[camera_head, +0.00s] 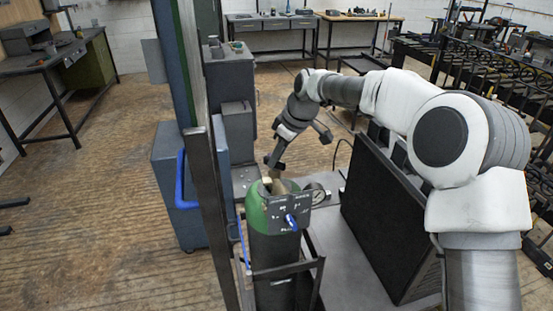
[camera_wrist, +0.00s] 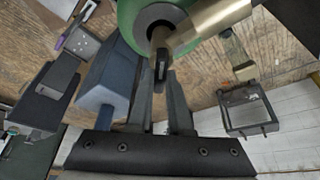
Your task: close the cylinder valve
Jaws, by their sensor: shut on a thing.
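The gas cylinder (camera_head: 272,240) stands upright in a dark frame. It has a green shoulder, which also shows at the top of the wrist view (camera_wrist: 128,14). A brass valve body (camera_wrist: 215,28) sits on its top. My gripper (camera_head: 273,163) comes down over the cylinder top from behind. In the wrist view my two fingers (camera_wrist: 161,76) close on a small dark valve handle (camera_wrist: 161,64) at the brass stem. Part of the handle is hidden between the fingertips.
A black panel with a blue knob (camera_head: 291,221) is at the cylinder's front. A round gauge (camera_head: 315,194) is to its right. A tall post (camera_head: 210,205) stands close on the left, and a large black box (camera_head: 385,215) on the right.

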